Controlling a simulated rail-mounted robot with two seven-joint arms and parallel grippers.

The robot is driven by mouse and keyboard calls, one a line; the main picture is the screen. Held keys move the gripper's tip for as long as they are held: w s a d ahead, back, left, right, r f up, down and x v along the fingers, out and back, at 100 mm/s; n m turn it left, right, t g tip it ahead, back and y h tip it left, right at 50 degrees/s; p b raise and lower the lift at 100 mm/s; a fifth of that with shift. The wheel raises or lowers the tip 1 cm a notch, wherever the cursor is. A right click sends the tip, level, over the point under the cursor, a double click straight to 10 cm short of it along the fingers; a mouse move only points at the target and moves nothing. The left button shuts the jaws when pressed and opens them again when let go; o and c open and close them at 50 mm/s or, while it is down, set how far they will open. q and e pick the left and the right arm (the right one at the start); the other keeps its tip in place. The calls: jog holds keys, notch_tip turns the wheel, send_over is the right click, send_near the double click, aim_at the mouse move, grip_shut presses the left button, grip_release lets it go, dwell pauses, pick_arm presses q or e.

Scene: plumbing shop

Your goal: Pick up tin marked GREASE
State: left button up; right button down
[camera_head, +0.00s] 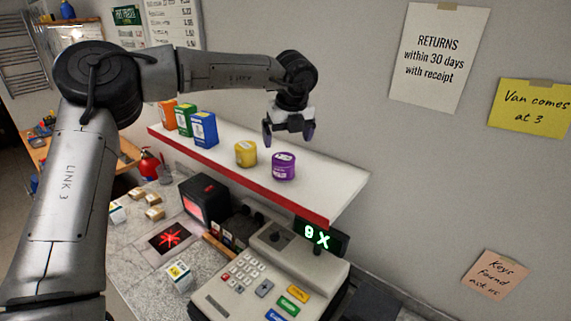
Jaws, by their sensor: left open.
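A yellow tin (246,154) and a purple tin (283,166) stand upright on a white shelf (335,186) with a red front edge. Both have labels too small to read, so I cannot tell which one is marked GREASE. My left gripper (288,137) is open and empty, with its fingers pointing down. In the picture it is just above the purple tin and to the right of the yellow tin. No contact with either tin shows. My right gripper is not in view.
Blue (204,129), green (184,119) and orange (167,114) boxes stand at the shelf's left. Below are a cash register (270,280) and a dark scanner box with a red screen (205,201). The shelf's right end is clear. The wall is close behind.

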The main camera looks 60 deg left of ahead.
aim_at(284, 158)
pick_arm(q)
jog(key=p+x, duration=0.1)
jog(key=x, duration=0.4)
jog(key=shift+a+f+p, duration=0.1)
jog(key=shift+f+p, duration=0.2)
jog(key=shift+f, duration=0.1)
jog(key=p+x, duration=0.1)
jog(key=x, duration=0.2)
jog(key=shift+s+f+p, duration=0.1)
jog(key=shift+s+p, duration=0.05)
jog(key=shift+p, duration=0.25)
jog(key=shift+a+f, duration=0.2)
jog(key=shift+f, duration=0.45)
jog(key=c, duration=1.1)
jog(key=shift+o, duration=0.2)
